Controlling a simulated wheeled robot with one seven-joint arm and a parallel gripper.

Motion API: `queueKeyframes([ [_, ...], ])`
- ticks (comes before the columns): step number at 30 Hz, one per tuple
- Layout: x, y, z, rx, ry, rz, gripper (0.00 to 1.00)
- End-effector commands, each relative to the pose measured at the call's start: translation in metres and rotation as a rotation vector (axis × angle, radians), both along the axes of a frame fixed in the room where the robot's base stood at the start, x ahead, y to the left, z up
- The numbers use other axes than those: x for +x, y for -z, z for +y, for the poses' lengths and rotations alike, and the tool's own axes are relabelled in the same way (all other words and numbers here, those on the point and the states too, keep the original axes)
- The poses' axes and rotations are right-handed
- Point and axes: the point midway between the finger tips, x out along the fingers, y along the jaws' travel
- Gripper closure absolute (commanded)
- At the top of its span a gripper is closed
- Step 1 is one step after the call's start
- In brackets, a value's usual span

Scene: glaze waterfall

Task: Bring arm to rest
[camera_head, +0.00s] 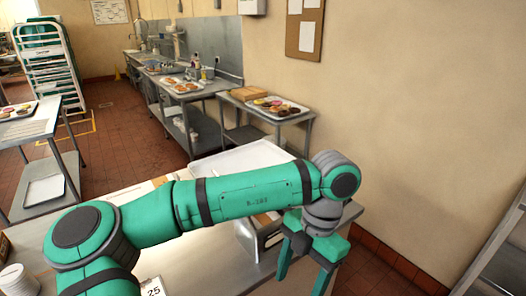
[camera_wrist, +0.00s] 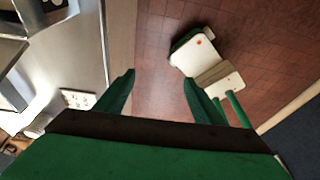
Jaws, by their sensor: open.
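My green arm (camera_head: 245,195) stretches across the front of the head view, bent at a large joint on the left and at the wrist on the right. My gripper (camera_head: 307,272) points downward at the right end of the steel table (camera_head: 215,262). In the wrist view my gripper (camera_wrist: 158,88) has its two green fingers spread apart with nothing between them. The red tiled floor (camera_wrist: 150,60) shows beyond the fingers, and the table edge runs along the left.
A white tray (camera_head: 228,163) lies behind my arm. White stacked cups (camera_head: 17,280) stand at lower left. A side table holds a tray of donuts (camera_head: 278,107) by the wall (camera_head: 420,100). A metal rack (camera_head: 497,250) is at right. Floor is open at centre left.

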Motion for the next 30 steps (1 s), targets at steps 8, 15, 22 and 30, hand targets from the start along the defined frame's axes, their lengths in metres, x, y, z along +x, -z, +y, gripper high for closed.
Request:
queueKeyframes([
  [8,0.001,0.022,-0.052,-0.169,-0.072,-0.037,0.38],
  [15,0.0,0.037,-0.128,-0.439,-0.232,-0.051,0.38],
  [22,0.0,0.032,-0.2,-0.724,-0.456,-0.004,0.38],
  [30,0.003,0.008,-0.264,-1.026,-0.754,0.135,0.38],
])
